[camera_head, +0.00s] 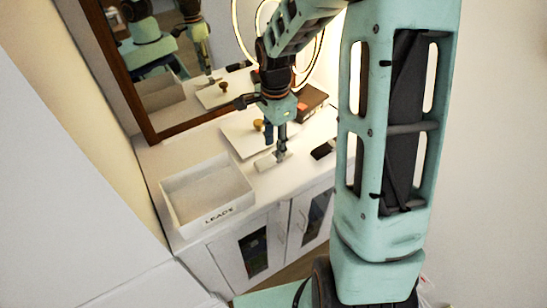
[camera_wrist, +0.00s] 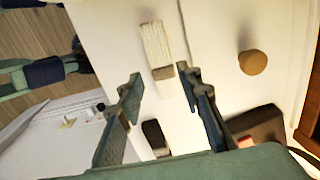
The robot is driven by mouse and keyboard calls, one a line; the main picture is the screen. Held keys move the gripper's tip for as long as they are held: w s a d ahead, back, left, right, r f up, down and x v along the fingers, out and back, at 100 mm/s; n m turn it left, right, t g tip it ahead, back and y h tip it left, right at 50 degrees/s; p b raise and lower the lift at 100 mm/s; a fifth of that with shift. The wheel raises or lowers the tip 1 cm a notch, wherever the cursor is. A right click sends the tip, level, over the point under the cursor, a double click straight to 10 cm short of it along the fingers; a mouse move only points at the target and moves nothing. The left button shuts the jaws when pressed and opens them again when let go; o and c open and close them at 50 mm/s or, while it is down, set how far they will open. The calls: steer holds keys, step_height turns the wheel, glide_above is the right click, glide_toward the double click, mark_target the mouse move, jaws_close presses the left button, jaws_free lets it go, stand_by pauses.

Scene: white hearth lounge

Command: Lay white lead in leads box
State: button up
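The white lead (camera_head: 268,163) lies on the white cabinet top as a pale ribbed bundle. In the wrist view the white lead (camera_wrist: 154,42) has a brownish band at its near end. My gripper (camera_head: 281,152) points down just over it. In the wrist view my gripper (camera_wrist: 160,84) is open, with its two fingers apart and the banded end of the lead showing in the gap between the tips. Nothing is held. The leads box (camera_head: 238,207), a white open tray labelled LEADS, stands to the left on the cabinet top and looks empty.
A black item (camera_head: 323,150) lies right of the lead. A white board (camera_head: 237,137) with a wooden knob (camera_head: 258,124) lies behind it. A dark box (camera_head: 312,97) stands at the back right. A framed mirror (camera_head: 170,60) leans behind. Clear top lies between box and lead.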

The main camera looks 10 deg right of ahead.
mark_target(274, 156)
step_height(274, 156, down, 5)
steer(key=shift+w+a+r, duration=0.1)
steer(key=shift+a, duration=0.05)
steer(key=shift+c, duration=0.7)
jaws_close()
